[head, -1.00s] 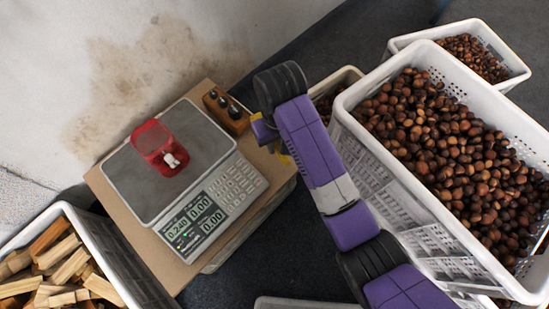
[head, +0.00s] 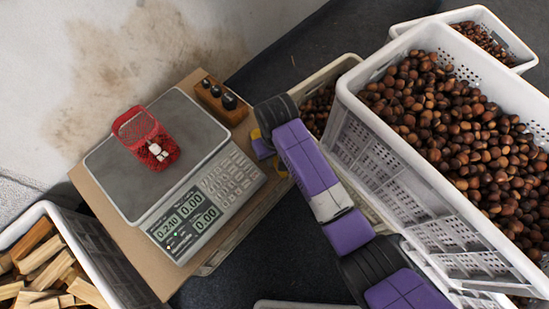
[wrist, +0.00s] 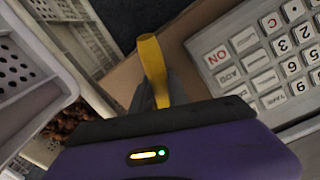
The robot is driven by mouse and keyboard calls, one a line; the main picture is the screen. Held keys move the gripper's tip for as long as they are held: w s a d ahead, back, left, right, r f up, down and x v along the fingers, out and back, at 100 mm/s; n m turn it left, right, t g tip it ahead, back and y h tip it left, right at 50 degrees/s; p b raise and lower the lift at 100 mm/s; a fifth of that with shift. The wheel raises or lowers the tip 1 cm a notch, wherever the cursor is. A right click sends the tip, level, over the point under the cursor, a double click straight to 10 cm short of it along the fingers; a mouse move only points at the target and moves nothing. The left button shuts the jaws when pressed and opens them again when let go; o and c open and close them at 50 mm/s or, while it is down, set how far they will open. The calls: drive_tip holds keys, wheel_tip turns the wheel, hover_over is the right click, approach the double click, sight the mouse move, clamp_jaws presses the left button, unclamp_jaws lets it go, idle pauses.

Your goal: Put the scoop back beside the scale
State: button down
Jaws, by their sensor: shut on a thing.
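The scale (head: 215,195) sits on a brown board, with a steel pan and a keypad whose display reads 0.240. Its keypad (wrist: 265,55) also shows at the right of the wrist view. My gripper (wrist: 160,92) is shut on a yellow piece, seemingly the handle of the scoop (wrist: 152,62). In the head view my arm hides most of the gripper, and only a bit of yellow (head: 256,134) shows beside the scale's right side. The scoop's bowl is hidden, and I cannot tell whether it touches the board.
A red net bag (head: 146,138) rests on the scale pan. A wooden weight block (head: 222,102) stands behind the keypad. White crates of chestnuts (head: 385,135) stand at right. A crate of firewood (head: 95,255) is at lower left. Bare board (head: 120,235) shows along the scale's front.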

drive_tip(key=shift+f, duration=0.1)
drive_tip(key=c, duration=1.3)
unclamp_jaws()
wheel_tip(320, 180, up, 12)
drive_tip(key=p, duration=0.6)
drive_tip(key=shift+s, duration=0.2)
